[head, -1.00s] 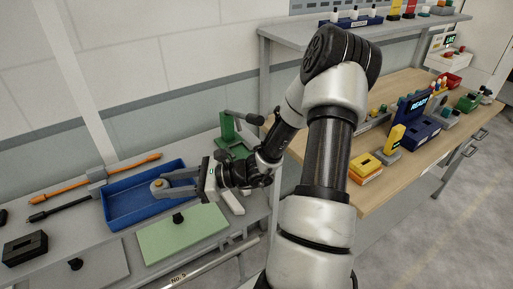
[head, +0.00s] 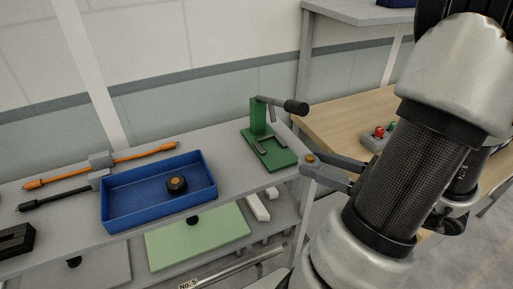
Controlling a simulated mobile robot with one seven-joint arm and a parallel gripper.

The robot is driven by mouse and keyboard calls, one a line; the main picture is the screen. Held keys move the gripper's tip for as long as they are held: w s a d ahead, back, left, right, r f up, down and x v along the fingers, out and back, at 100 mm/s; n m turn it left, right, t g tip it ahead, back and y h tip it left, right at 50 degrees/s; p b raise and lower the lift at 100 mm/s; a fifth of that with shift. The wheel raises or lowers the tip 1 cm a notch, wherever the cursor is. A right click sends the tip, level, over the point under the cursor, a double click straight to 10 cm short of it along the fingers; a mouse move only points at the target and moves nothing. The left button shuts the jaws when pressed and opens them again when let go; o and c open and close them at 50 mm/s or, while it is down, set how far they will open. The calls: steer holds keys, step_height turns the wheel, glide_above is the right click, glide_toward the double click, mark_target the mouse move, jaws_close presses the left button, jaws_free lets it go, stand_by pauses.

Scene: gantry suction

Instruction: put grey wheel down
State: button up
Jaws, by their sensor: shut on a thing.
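The grey wheel (head: 310,158), small with a brass-coloured hub, is between the fingertips of my gripper (head: 312,164) on the right. The fingers are shut on it, and it is held up to the right of the green press (head: 267,150). The fingers hide part of the wheel. I cannot tell its exact height above the bench corner.
A blue tray (head: 140,222) on the grey bench holds a black wheel (head: 176,184) with a brass hub. A wooden bench (head: 345,120) stands behind the gripper. A green board (head: 198,236) lies lower in front.

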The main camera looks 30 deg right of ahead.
steer(key=shift+d+r, duration=0.1)
steer(key=shift+r, duration=0.05)
glide_above(277, 150)
step_height(277, 150, down, 2)
steer(key=shift+h, duration=0.3)
steer(key=shift+w+d+f+b, duration=0.1)
steer(key=shift+f+b, duration=0.35)
steer(key=shift+f, duration=2.05)
steer(key=shift+f+b, duration=0.6)
steer(key=shift+f, duration=0.05)
steer(key=shift+r, duration=0.1)
steer(key=o, duration=1.2)
